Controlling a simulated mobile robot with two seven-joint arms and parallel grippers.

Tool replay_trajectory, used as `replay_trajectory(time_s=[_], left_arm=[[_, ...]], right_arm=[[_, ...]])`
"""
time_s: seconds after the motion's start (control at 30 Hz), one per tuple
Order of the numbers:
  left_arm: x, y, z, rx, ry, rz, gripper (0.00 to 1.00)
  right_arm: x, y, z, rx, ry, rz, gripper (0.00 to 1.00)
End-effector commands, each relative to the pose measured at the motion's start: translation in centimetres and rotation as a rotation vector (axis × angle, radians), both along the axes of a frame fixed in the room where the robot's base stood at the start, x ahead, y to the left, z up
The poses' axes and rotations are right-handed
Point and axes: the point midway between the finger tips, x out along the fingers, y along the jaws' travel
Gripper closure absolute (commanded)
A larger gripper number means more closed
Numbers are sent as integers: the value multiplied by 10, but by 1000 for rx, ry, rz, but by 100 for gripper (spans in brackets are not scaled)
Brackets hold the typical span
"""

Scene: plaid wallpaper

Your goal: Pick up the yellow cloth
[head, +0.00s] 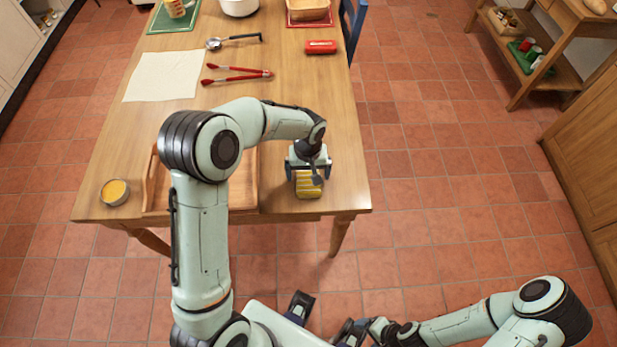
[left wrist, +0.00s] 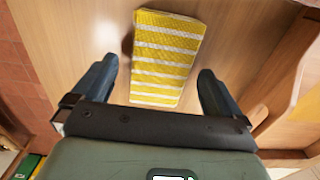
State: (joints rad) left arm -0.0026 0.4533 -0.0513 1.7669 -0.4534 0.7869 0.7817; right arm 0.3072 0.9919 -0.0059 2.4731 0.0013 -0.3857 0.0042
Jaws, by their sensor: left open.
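The yellow cloth (head: 309,188) with white stripes lies folded on the wooden table near its front right corner. In the left wrist view the cloth (left wrist: 165,58) lies between and beyond the two fingers. My left gripper (head: 308,172) is open above the cloth, and it hides the cloth's far part in the head view. In the left wrist view the left gripper (left wrist: 158,88) has nothing between its fingers that it grips. My right gripper (head: 350,333) is low at the bottom of the head view, away from the table, and its jaws are unclear.
A wooden tray (head: 244,190) stands left of the cloth, partly behind my left arm. A small bowl with yellow contents (head: 115,192) is at the front left.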

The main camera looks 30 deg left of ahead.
Motion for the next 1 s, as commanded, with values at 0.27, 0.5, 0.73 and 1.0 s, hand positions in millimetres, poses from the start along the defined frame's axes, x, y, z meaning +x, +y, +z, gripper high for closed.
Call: replay_trajectory(time_s=[0.27, 0.5, 0.73, 1.0], left_arm=[[0, 0, -18, 0, -1, 0, 0], [0, -1, -18, 0, -1, -1, 36], [0, -1, -18, 0, 0, -1, 65], [0, -1, -15, 0, 0, -1, 65]], right_arm=[[0, 0, -1, 0, 0, 0, 23], [0, 0, -1, 0, 0, 0, 23], [0, 0, -1, 0, 0, 0, 23], [0, 0, 0, 0, 0, 0, 23]])
